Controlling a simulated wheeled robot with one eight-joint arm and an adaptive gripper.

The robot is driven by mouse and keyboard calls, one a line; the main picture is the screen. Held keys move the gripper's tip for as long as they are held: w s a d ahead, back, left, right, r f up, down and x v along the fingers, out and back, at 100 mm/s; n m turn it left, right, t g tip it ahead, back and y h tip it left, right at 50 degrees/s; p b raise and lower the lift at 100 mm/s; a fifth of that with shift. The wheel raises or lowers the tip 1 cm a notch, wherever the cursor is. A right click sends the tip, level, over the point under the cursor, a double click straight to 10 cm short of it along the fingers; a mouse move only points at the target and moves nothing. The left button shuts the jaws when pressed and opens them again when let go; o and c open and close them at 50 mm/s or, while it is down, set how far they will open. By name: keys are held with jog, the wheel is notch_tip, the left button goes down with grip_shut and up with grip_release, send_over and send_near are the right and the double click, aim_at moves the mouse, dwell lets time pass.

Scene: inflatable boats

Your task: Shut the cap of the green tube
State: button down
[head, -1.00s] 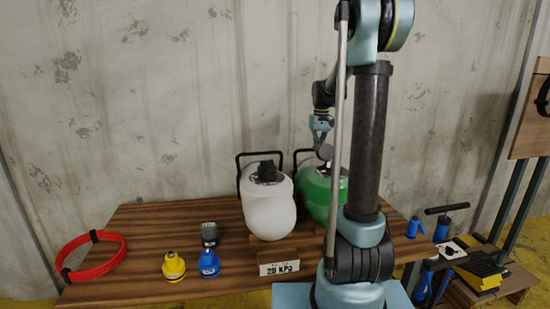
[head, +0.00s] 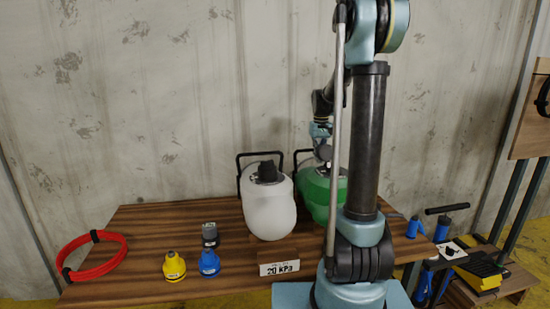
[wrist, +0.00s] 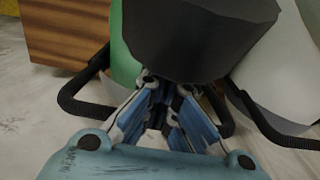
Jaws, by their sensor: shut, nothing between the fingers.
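The green tube (head: 316,190) rests on the wooden table, partly hidden behind my arm's column. In the wrist view, the green tube (wrist: 120,62) shows as a strip at upper left. A large dark cap (wrist: 200,40) fills the upper middle of that view, close to the camera. I cannot tell how far the cap stands open. My gripper (wrist: 168,84) is shut and empty, with its tips at the cap's near lower edge; contact is unclear. In the head view my gripper (head: 321,136) is just above the green tube's top, mostly hidden.
A white tube (head: 268,212) with a dark cap stands left of the green one. Black handles (wrist: 275,125) lie close around my gripper. A red hose coil (head: 90,255), yellow (head: 174,267) and blue (head: 209,264) fittings, and a 20 kPa sign (head: 279,268) are on the table.

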jog(key=shift+s+f, duration=0.1)
jog(key=shift+s, duration=0.15)
